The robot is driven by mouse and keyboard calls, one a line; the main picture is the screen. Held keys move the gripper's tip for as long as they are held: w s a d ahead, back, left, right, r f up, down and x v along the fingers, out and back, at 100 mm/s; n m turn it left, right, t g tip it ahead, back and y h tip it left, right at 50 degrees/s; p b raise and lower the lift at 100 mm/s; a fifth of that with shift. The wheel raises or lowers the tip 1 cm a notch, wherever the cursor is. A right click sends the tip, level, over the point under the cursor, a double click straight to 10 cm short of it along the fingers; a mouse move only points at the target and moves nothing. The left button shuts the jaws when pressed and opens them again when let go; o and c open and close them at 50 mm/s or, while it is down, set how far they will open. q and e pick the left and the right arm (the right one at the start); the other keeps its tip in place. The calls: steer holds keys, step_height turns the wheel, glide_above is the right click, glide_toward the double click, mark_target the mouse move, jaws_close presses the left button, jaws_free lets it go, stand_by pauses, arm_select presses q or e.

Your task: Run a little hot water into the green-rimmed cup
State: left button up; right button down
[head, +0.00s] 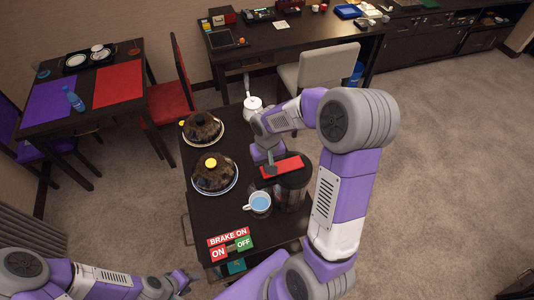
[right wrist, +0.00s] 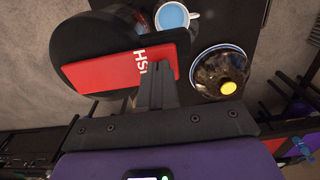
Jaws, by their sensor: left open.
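The cup (head: 260,202) stands upright on the dark trolley top, its inside showing blue; I cannot make out green on its rim. It also shows in the right wrist view (right wrist: 172,17). Right behind it is a black round hot water dispenser (head: 293,190) with a red push panel (head: 283,167). The panel also shows in the right wrist view (right wrist: 140,62). My right gripper (right wrist: 155,88) has its fingers together, tips at the red panel's edge; whether they touch it is unclear. My left gripper (head: 187,280) is open and empty, low beside the trolley's front.
Two domed plates (head: 214,173) (head: 203,128) stand on the trolley's left, a white pot (head: 253,104) at its back. A brake sign (head: 231,244) is at the front edge. A dining table (head: 85,88), red chair (head: 169,97) and long counter (head: 290,35) stand beyond. Carpet at right is clear.

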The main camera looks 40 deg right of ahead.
step_height(320, 180, up, 5)
steer(key=p, duration=0.2)
steer(key=shift+w+f+p, duration=0.1)
steer(key=shift+p, duration=0.2)
step_height(320, 180, up, 9)
steer(key=shift+a+b, duration=0.2)
steer(key=shift+b, duration=0.1)
steer(key=shift+f, duration=0.15)
